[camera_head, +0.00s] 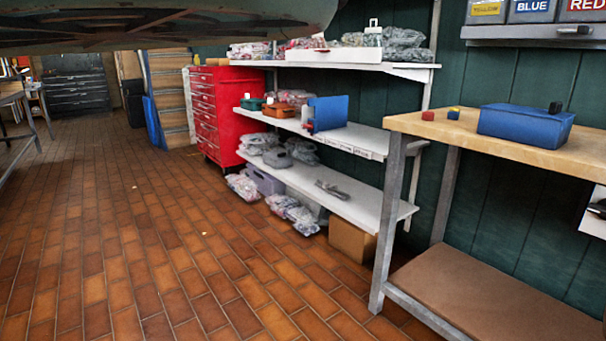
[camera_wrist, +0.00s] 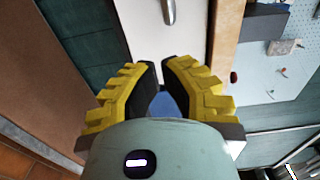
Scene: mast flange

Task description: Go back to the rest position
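My gripper (camera_wrist: 160,72) shows in the wrist view, with two yellow-and-black ribbed fingers pointing up the picture. A narrow gap shows between the dark pads at the tips. A muted blue patch (camera_wrist: 162,106) shows low between the fingers; I cannot tell whether it is an object between them or something beyond. The gripper does not show in the head view. The rest position has no mark that I can see.
White shelves (camera_head: 335,195) and a red drawer cabinet (camera_head: 207,120) stand behind. The tiled floor (camera_head: 130,230) is clear at left.

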